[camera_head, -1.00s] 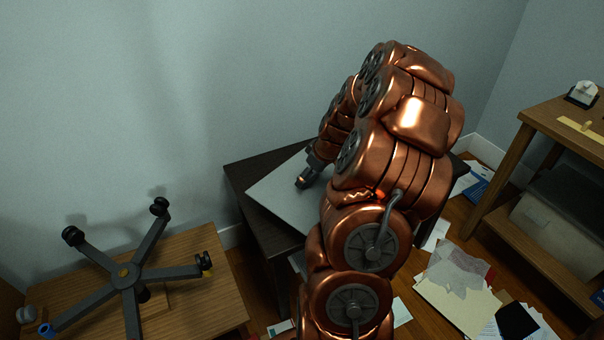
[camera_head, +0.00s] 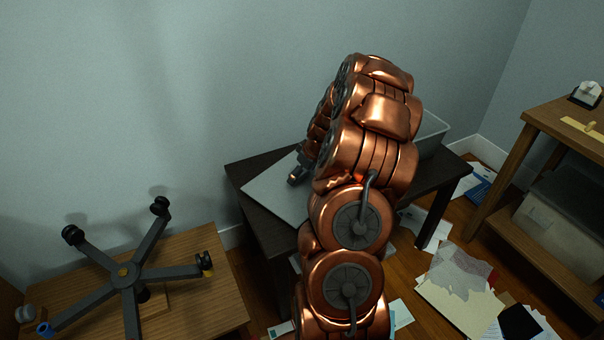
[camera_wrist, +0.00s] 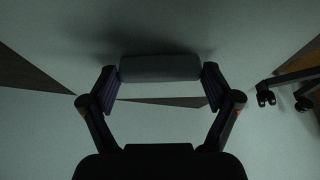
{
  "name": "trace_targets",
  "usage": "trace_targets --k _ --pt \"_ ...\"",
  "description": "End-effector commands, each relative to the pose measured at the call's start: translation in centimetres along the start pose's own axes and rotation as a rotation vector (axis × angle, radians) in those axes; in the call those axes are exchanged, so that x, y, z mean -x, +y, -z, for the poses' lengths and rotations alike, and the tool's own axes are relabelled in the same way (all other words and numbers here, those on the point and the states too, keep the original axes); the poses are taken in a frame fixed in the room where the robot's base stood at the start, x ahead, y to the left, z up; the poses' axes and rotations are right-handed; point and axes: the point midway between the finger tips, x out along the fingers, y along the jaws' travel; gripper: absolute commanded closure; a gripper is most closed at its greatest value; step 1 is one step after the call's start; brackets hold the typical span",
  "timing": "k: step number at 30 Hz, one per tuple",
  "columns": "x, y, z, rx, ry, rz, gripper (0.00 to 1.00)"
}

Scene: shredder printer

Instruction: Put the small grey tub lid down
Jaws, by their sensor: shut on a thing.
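The small grey tub lid (camera_head: 272,190) is a flat grey panel over the left part of the dark table in the head view. My gripper (camera_head: 295,178) is at the lid's upper side, with my copper arm hiding the lid's right part. In the wrist view, my gripper (camera_wrist: 160,78) has its two fingers at the ends of a grey bar-shaped part of the lid (camera_wrist: 160,68), shut on it. I cannot tell whether the lid touches the table.
The dark table (camera_head: 440,177) has a pale open tub (camera_head: 432,135) at its back right, partly behind my arm. An upturned chair base (camera_head: 130,275) lies on the wooden desk (camera_head: 200,300) at left. Papers (camera_head: 455,280) litter the floor; a wooden shelf (camera_head: 545,125) stands at right.

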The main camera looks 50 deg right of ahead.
Motion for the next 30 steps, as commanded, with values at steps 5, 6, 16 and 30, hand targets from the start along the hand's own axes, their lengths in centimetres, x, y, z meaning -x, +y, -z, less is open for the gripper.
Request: trace_targets --k 5,6,16,30 --pt "-0.1 0.0 0.0 0.000 0.000 0.000 0.47" --pt "-0.2 0.0 -0.1 0.000 0.000 0.000 0.47" --pt "-0.2 0.0 -0.1 0.000 0.000 0.000 0.00" --pt "1.5 0.0 0.1 0.001 0.002 0.000 0.00"
